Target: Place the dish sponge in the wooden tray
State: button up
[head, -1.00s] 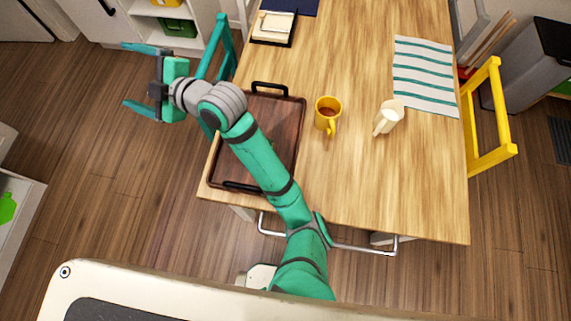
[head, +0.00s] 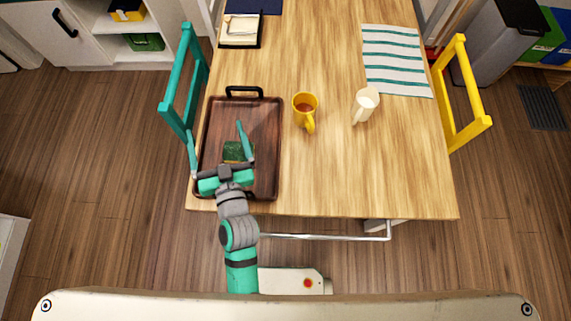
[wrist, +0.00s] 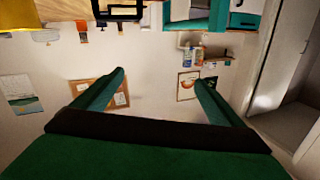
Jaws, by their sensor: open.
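The wooden tray (head: 215,115) is dark brown with black handles and lies on the left part of the table in the head view. The dish sponge (head: 238,151), dark green with a yellowish edge, lies in the tray near its front half. My gripper (head: 215,128) is over the tray's front, its teal fingers spread wide and pointing away from me. The sponge shows between the fingers, close to the right one; I cannot tell whether they touch. In the wrist view the fingers (wrist: 150,90) are apart with nothing between them, and the sponge does not show.
A yellow mug (head: 305,108) and a white mug (head: 365,104) stand right of the tray. A striped cloth (head: 397,62) lies at the back right. A teal chair (head: 177,90) is at the left edge, a yellow chair (head: 463,95) at the right.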

jog(key=s+d+f+m+h, duration=0.1)
jog(key=s+d+f+h, duration=0.1)
jog(key=s+d, duration=0.7)
jog(key=s+d+f+g+h, duration=0.1)
jog(key=s+d+f+h, duration=0.2)
jog(key=s+d, duration=0.6)
jog(key=s+f, duration=0.1)
jog(key=s, duration=0.3)
jog(key=shift+s+m+g+h, duration=0.3)
jog(key=shift+m, duration=0.1)
